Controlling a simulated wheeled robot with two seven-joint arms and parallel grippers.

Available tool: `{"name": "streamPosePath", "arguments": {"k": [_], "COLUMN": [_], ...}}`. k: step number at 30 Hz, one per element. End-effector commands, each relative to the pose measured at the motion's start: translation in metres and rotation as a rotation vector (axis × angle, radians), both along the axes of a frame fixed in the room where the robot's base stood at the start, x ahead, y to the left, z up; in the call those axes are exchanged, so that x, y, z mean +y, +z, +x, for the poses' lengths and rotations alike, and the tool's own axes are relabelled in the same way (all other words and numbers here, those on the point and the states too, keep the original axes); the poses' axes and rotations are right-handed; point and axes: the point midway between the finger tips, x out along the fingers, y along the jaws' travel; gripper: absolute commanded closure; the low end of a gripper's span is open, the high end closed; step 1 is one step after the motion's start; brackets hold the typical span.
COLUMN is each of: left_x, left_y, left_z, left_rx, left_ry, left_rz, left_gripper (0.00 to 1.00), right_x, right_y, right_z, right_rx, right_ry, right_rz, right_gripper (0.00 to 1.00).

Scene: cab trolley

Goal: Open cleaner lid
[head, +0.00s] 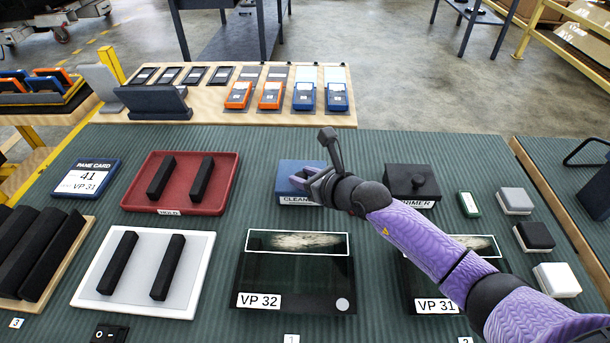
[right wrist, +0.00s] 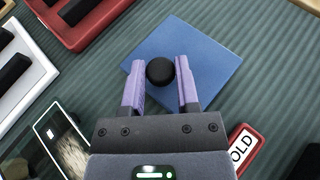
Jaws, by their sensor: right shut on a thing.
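The cleaner box (head: 288,168) is blue, with a white label reading "CLEAN", the rest hidden by my arm. It stands at the middle of the bench in the head view. My right gripper (head: 306,178) is over it. In the right wrist view, its purple fingers (right wrist: 160,72) are shut on the round black knob (right wrist: 160,66) of the square blue lid (right wrist: 205,60). I cannot tell whether the lid is seated or lifted. My left gripper is not in view.
A black primer box (head: 400,174) with its own knob stands just right of the cleaner. A red tray (head: 222,200) with two black bars lies to the left. Dark panels VP 32 (head: 296,275) and VP 31 (head: 418,285) lie in front. Bare green bench shows between them.

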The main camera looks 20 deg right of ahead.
Motion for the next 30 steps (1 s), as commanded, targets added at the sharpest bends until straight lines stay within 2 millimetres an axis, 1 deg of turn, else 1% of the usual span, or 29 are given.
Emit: {"name": "streamPosePath", "arguments": {"k": [11, 17, 21, 24, 30], "left_x": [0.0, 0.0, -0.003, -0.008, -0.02], "left_y": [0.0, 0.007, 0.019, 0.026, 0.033], "left_z": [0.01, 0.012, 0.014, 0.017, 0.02], "left_rx": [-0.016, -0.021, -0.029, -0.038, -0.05], "left_ry": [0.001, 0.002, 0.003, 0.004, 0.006], "left_rz": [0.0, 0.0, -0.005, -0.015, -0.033], "left_gripper": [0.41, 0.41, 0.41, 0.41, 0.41], "right_x": [0.0, -0.001, -0.003, -0.004, -0.007], "right_y": [0.0, 0.007, 0.015, 0.021, 0.029], "right_z": [0.0, 0.002, 0.005, 0.009, 0.018], "right_rx": [0.002, 0.042, 0.113, 0.18, 0.321], "right_ry": [0.0, 0.0, -0.001, -0.001, -0.001], "right_rz": [0.0, 0.017, 0.047, 0.075, 0.135], "right_gripper": [1.0, 1.0, 1.0, 1.0, 1.0]}}
